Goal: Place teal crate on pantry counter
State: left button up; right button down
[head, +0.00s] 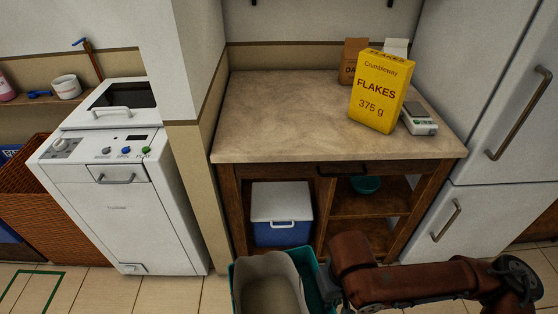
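The teal crate (311,271) is at the bottom middle, in front of the counter and lower than its top. Its near part is cut off by the picture's edge. A large beige, open-topped thing (270,292) stands in the crate. The pantry counter (275,112) has a beige top on a wooden frame. My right gripper (328,284) is at the crate's right side, with its arm coming from the right. Its fingers are mostly hidden, so I cannot tell whether they hold the crate's wall. My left gripper is not in view.
A yellow flakes box (381,92), a brown carton (352,61) and a white scale (418,121) stand on the counter's right side. Its left and middle are clear. A blue-white cooler (282,214) and teal bowl (366,184) are below. A wall edge (202,180) and fridge (480,130) flank it.

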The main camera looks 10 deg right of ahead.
aim_at(280, 121)
jog(key=u, duration=1.55)
jog(key=i, duration=1.2)
jog(key=z, duration=1.55)
